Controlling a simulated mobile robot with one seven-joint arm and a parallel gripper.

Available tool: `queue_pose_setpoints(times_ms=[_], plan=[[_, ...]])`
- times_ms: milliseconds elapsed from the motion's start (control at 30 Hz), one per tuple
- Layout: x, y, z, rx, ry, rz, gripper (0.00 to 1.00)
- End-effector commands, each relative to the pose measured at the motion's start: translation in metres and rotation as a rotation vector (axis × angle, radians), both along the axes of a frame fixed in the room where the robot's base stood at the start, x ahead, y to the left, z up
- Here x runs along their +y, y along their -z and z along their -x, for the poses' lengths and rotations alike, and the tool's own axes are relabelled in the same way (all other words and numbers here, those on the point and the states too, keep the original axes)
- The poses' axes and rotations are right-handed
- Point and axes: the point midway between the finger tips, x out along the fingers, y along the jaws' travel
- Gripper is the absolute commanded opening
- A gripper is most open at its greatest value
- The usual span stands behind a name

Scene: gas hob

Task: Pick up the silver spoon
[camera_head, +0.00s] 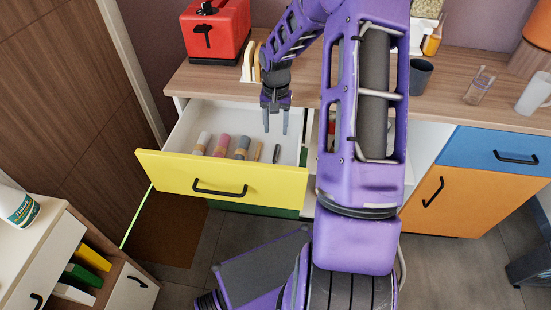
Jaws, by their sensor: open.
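My gripper (275,125) hangs fingers down over the open yellow-fronted drawer (230,179). Its two fingers are apart, with nothing seen between them. Inside the drawer, just below the fingertips in the picture, lies a small thin dark item (276,154). A slim pale item (257,151) lies to its left. Both are too small to tell whether either is the silver spoon. I cannot make out a silver spoon for certain. My arm covers the area right of the drawer.
Several short rolls lie in the drawer, including a pink one (220,147) and a grey-blue one (241,147). A red toaster (215,33) and a rack with slices (252,62) stand on the wooden counter (450,104) behind.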

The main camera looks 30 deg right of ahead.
Motion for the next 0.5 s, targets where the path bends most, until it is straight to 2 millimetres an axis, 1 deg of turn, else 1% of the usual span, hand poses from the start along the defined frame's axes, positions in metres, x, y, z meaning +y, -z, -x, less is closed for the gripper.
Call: queue_pose_setpoints(times_ms=[33, 100, 200, 400, 500], plan=[[0.000, 0.014, 0.001, 0.004, 0.000, -0.003, 0.54], [0.000, 0.028, 0.001, 0.003, 0.000, -0.003, 0.54], [0.000, 0.042, 0.000, 0.002, 0.000, -0.001, 0.54], [0.000, 0.054, 0.000, 0.001, 0.000, -0.001, 0.54], [-0.002, 0.066, -0.002, 0.001, -0.001, -0.001, 0.54]])
